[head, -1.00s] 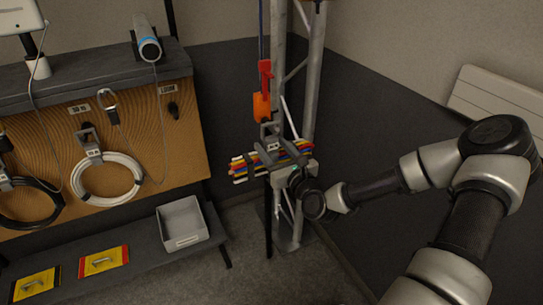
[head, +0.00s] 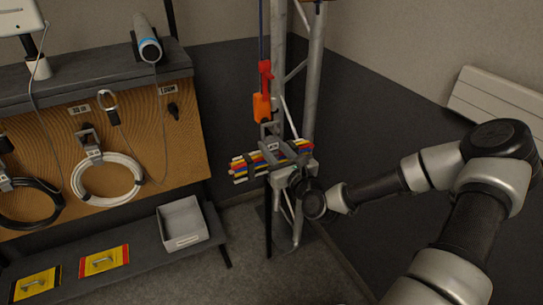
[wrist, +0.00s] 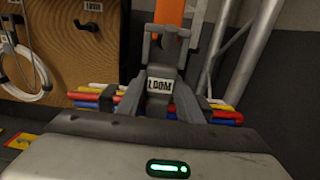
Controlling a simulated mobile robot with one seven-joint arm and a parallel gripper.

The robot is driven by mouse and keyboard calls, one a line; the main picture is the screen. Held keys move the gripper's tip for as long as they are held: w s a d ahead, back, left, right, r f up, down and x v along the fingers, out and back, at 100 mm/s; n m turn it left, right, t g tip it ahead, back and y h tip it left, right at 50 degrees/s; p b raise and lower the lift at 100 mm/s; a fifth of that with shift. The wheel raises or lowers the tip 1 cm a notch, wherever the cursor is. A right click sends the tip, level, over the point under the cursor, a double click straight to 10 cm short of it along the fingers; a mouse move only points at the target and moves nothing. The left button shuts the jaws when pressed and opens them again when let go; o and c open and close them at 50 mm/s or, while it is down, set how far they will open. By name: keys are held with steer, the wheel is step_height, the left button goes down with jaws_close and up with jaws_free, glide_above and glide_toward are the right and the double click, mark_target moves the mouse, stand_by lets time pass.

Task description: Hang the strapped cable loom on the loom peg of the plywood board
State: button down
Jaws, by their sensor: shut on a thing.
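The strapped cable loom (head: 243,167) is a short bundle of red, yellow, blue and white cables with a grey hanger. It is in front of the truss, well right of the plywood board (head: 190,140). My gripper (head: 279,165) is shut on the loom near its middle. In the wrist view the hanger (wrist: 163,84), labelled LOOM, stands upright above my gripper, with cable ends on both sides. The dark loom peg (head: 173,110) is empty, below the LOOM label at the board's right; it also shows in the wrist view (wrist: 87,23).
An orange holder with a red clip (head: 262,105) hangs just above the hanger; I cannot tell if they touch. The truss (head: 313,70) stands close behind. A white cable coil (head: 108,198) hangs on the board. A grey bin (head: 182,224) sits on the lower shelf.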

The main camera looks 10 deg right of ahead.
steer(key=shift+r+p, duration=0.9)
steer(key=shift+r, duration=0.45)
steer(key=shift+f, duration=0.3)
steer(key=r+p+v, duration=0.1)
steer(key=v, duration=0.8)
steer(key=shift+r, duration=0.2)
stand_by(1.2)
steer(key=shift+s, duration=0.2)
stand_by(0.6)
